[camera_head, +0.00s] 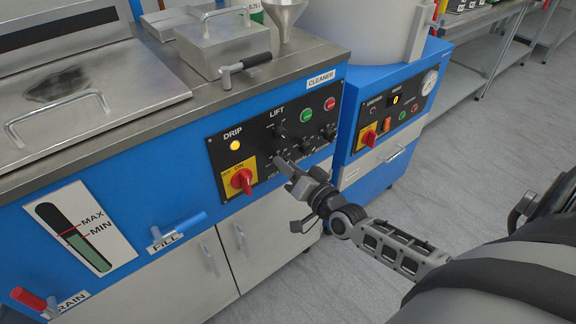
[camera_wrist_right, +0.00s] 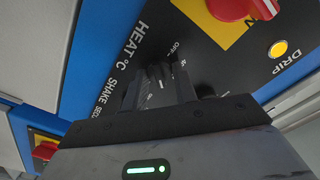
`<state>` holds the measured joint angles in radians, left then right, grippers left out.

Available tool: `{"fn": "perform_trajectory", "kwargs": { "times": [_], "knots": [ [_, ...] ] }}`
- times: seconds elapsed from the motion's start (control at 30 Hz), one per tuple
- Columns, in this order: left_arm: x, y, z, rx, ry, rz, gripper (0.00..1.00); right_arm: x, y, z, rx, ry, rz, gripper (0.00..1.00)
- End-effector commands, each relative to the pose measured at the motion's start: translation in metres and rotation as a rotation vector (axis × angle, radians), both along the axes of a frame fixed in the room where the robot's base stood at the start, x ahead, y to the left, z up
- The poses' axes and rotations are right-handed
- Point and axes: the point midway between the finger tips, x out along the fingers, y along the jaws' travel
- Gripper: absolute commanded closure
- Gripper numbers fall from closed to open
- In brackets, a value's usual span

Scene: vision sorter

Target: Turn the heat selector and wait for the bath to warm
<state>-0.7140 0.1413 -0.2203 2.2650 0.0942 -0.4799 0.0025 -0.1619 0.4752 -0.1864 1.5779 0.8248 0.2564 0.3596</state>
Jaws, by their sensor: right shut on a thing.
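The black control panel (camera_head: 219,152) is on the blue front of the bath machine. My right gripper (camera_head: 283,162) reaches the panel's lower middle, right of the red and yellow ON switch (camera_head: 242,181). In the right wrist view my right gripper (camera_wrist_right: 162,88) is shut on a small dark knob, the heat selector (camera_wrist_right: 161,78), beside the HEAT °C lettering. The fingers hide much of the knob, so its exact setting cannot be read. A yellow DRIP lamp (camera_head: 235,145) is lit; it also shows in the right wrist view (camera_wrist_right: 278,49). My left gripper is not in view.
A LIFT knob (camera_head: 280,131), other small knobs, and green (camera_head: 306,116) and red (camera_head: 330,104) buttons sit close by on the panel. The FILL handle (camera_head: 180,228) juts out at lower left. A second blue machine (camera_head: 352,147) stands to the right, with open floor beyond.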

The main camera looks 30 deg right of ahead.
Motion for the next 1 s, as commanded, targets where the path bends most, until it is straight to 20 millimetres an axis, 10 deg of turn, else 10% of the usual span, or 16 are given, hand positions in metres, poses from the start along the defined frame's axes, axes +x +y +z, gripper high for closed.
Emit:
{"fn": "perform_trajectory", "kwargs": {
  "times": [0.63, 0.67, 0.73, 1.0],
  "knots": [
    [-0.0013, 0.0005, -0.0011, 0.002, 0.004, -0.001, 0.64, -0.0004, -0.0001, -0.0010, 0.053, 0.006, 0.000, 0.94],
    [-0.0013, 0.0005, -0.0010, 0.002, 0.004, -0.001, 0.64, -0.0004, -0.0001, -0.0010, 0.053, 0.006, 0.000, 0.69],
    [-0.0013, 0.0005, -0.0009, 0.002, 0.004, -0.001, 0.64, -0.0004, -0.0001, -0.0010, 0.053, 0.006, 0.000, 0.51],
    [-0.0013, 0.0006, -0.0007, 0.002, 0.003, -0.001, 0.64, -0.0005, -0.0001, -0.0005, 0.052, 0.005, 0.000, 0.51]
  ]
}}
